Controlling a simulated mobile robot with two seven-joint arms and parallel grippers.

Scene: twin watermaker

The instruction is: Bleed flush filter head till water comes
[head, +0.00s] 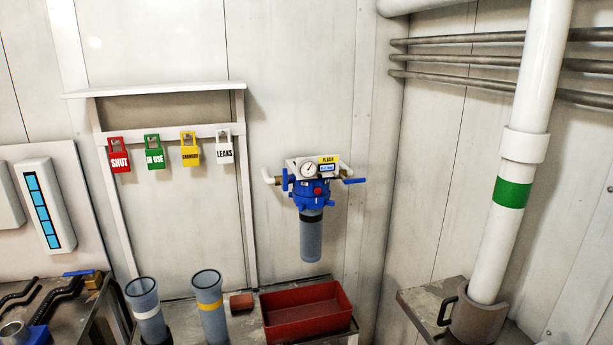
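The flush filter (311,232) hangs on the back wall, right of centre in the head view. Its blue head (313,192) carries a round white gauge (308,169), a yellow label (329,159) and a small display (327,168). A red round knob or button (318,191) sits on the front of the head. Blue handles show at its left (285,180) and right (354,181). I see no water coming from it. The grey filter bowl below looks upright. Neither of my grippers is in view.
A red tray (305,332) stands on the bench below the filter. Two grey cylinders (146,310) (209,304) and a small brown block (241,302) stand left of it. Several coloured tags (154,153) hang on a rack. A white pipe (514,178) rises at right.

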